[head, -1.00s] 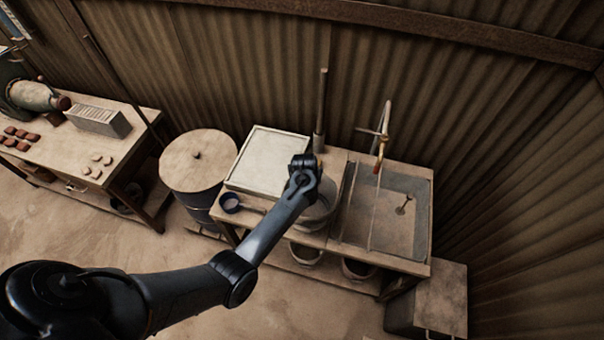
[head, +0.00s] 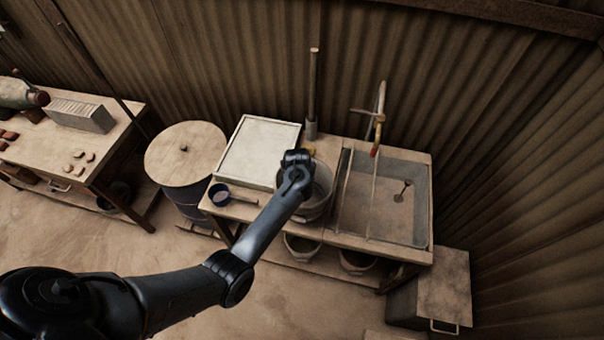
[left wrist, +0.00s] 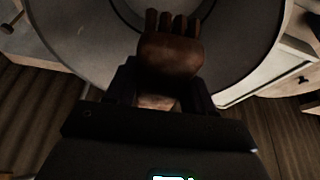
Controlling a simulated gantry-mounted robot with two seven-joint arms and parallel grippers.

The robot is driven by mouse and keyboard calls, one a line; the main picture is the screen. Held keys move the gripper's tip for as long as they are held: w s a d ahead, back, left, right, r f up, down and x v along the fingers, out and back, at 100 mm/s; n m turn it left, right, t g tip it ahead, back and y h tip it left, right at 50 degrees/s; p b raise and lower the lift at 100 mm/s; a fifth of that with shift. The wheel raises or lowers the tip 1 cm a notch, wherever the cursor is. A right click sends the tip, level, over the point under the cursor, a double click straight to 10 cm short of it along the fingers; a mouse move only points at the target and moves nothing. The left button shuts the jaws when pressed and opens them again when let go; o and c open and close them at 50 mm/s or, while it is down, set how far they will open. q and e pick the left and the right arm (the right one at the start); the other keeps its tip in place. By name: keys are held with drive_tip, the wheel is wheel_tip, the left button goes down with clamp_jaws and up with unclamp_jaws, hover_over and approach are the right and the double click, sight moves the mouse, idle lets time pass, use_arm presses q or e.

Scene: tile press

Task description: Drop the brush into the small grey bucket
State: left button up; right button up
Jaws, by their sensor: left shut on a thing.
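My left gripper (left wrist: 158,95) is shut on the brush (left wrist: 168,52), a brown block with stubby bristle tufts at its far end. The brush is over a round grey vessel (left wrist: 75,62) in the left wrist view, its dark inside partly hidden by the brush. In the head view a grey bucket (head: 318,207) stands on the bench, partly covered by my left arm. The jaws and brush are hidden in the head view behind my wrist. My right gripper is not in view.
A sink (head: 405,205) with a tap (head: 378,125) is right of the bucket. Two more buckets, one (head: 302,247) and another (head: 357,262), stand on the shelf below. A lidded barrel (head: 185,155) stands left.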

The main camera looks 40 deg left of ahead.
use_arm(q)
drive_tip(key=o, duration=1.2)
drive_tip(key=p+v, duration=0.2)
drive_tip(key=v, duration=0.7)
drive_tip(key=shift+a+r, duration=0.1)
drive_tip(key=shift+r, duration=0.05)
drive_tip(key=shift+p+v, duration=0.35)
drive_tip(key=shift+v, duration=0.45)
drive_tip(key=shift+s, duration=0.15)
